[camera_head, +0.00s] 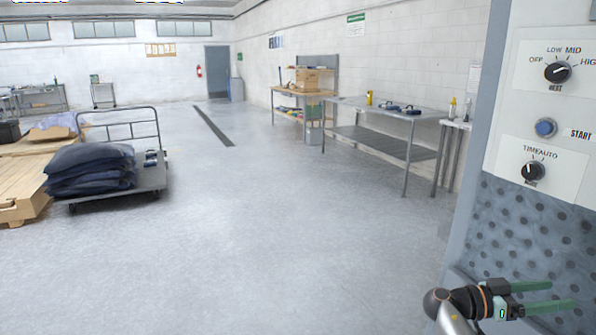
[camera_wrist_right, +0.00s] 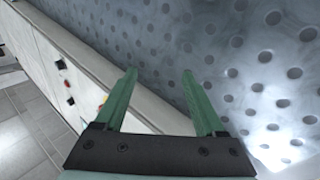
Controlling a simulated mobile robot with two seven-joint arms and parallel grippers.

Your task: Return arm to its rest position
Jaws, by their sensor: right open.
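My right gripper (camera_head: 549,298) is at the bottom right of the head view, in front of the washer's dimpled grey panel (camera_head: 520,235). Its two green fingers point right and are apart, with nothing between them. In the right wrist view the open fingers (camera_wrist_right: 165,98) point toward the edge between the dimpled metal surface (camera_wrist_right: 235,50) and a pale side panel (camera_wrist_right: 85,65). I cannot tell whether the fingertips touch the metal. The left gripper is not in the head view.
The washer's control panel (camera_head: 540,165) with knobs and a blue start button (camera_head: 545,128) stands at the right. A steel table (camera_head: 385,117) stands along the wall. A cart (camera_head: 150,178) with dark sacks stands at left. The middle floor is clear.

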